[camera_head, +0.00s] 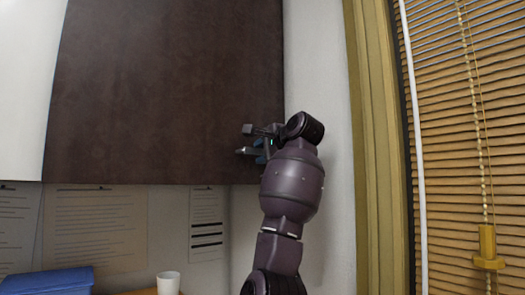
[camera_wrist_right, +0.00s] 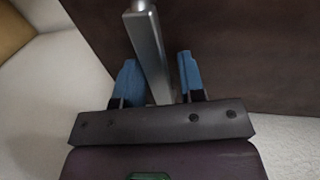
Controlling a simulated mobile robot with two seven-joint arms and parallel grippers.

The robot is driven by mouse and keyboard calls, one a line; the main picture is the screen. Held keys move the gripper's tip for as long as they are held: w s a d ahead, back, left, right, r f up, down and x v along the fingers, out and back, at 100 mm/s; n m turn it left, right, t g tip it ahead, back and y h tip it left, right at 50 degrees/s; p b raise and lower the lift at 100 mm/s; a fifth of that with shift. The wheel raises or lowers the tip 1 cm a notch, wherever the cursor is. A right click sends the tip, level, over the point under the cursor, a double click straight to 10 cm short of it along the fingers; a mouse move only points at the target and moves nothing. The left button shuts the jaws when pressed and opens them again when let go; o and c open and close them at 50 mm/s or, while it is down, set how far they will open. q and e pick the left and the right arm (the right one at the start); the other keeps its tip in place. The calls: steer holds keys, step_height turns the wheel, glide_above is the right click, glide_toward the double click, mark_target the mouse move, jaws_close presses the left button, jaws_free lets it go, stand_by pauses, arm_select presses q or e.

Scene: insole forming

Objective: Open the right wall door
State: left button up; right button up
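The right wall door (camera_head: 165,90) is a large dark brown panel, and it looks closed. It also shows in the right wrist view (camera_wrist_right: 245,50). A grey metal bar handle (camera_wrist_right: 148,45) stands near its lower right corner. My right gripper (camera_head: 260,150) is at this corner, and its blue fingertips show in the right wrist view (camera_wrist_right: 158,62). The fingers are apart, one on each side of the handle, with narrow gaps visible, so it is around the bar but not clearly pressing it. My left gripper is not in view.
A white door or panel (camera_head: 22,80) adjoins on the left. Right of the cabinet are a pale wall (camera_head: 325,100), a yellowish frame (camera_head: 372,130) and a slatted blind (camera_head: 450,130). Below are posted papers (camera_head: 95,225), a blue book-like object (camera_head: 48,281) and a white cup (camera_head: 168,284).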

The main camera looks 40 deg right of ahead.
jaws_close()
stand_by(0.5)
